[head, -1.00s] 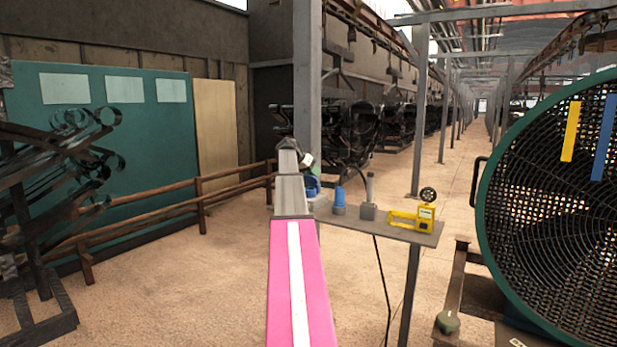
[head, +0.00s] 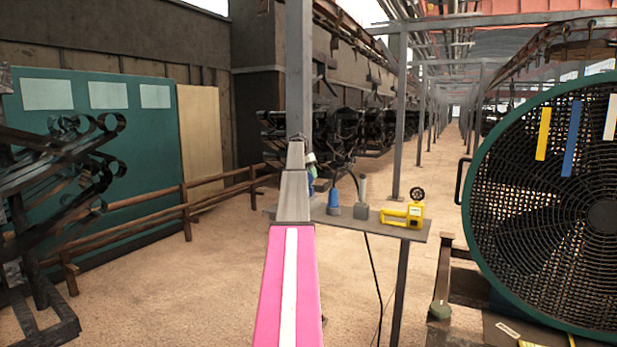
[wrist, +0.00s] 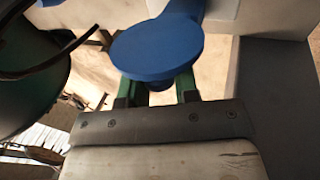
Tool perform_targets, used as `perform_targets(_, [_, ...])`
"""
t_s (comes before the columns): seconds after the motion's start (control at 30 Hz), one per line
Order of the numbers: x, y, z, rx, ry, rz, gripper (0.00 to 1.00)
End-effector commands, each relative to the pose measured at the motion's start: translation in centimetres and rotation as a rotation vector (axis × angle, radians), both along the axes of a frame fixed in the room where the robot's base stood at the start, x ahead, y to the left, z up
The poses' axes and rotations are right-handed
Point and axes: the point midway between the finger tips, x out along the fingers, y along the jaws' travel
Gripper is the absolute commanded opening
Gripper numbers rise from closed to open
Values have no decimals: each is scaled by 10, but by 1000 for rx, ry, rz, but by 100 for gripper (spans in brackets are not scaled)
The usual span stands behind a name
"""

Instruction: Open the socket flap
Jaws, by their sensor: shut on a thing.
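The blue round socket flap (wrist: 158,47) fills the upper middle of the wrist view. It sits between the green fingers of my gripper (wrist: 158,88), which is shut on it. White housing (wrist: 270,18) shows behind and to the right of the flap. In the head view my arm hides most of the socket, and only a little blue (head: 312,178) shows at the right edge of my gripper (head: 311,159). I cannot tell how far the flap is swung.
A grey shelf (head: 385,229) holds a blue plug (head: 333,203), a grey upright part (head: 361,204) and a yellow device (head: 405,214). A dark cable (head: 374,270) hangs below. A large fan (head: 478,240) stands right, a post (head: 299,70) behind my arm.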

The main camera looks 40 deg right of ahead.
Motion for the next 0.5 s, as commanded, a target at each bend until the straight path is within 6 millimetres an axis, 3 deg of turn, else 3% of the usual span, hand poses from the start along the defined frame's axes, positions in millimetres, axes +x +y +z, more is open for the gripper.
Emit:
perform_targets(0.47, [0,-1,-1,12,5,-1,0])
perform_targets(0.5, [0,-1,-1,12,5,-1,38])
